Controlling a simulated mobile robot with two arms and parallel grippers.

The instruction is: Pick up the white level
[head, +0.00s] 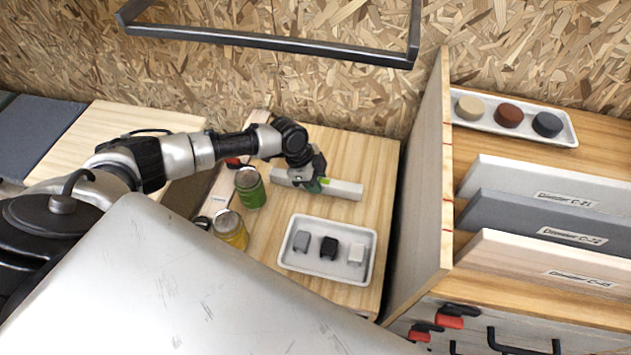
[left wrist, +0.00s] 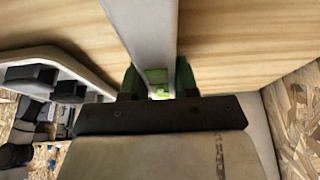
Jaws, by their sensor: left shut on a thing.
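The white level (head: 343,189) is a long pale bar on the wooden bench top, behind the white tray. My left gripper (head: 313,184) comes down over its middle and is shut on it. In the left wrist view, the level (left wrist: 148,28) runs between the two green fingers of my left gripper (left wrist: 158,82), with a yellow-green patch showing between them. I cannot tell whether the level is touching the bench or slightly above it. My right gripper is not in view.
A white tray (head: 284,259) with three small blocks lies in front of the level. A wooden divider (head: 420,190) rises on the right. A dark metal rail (head: 270,40) hangs above.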

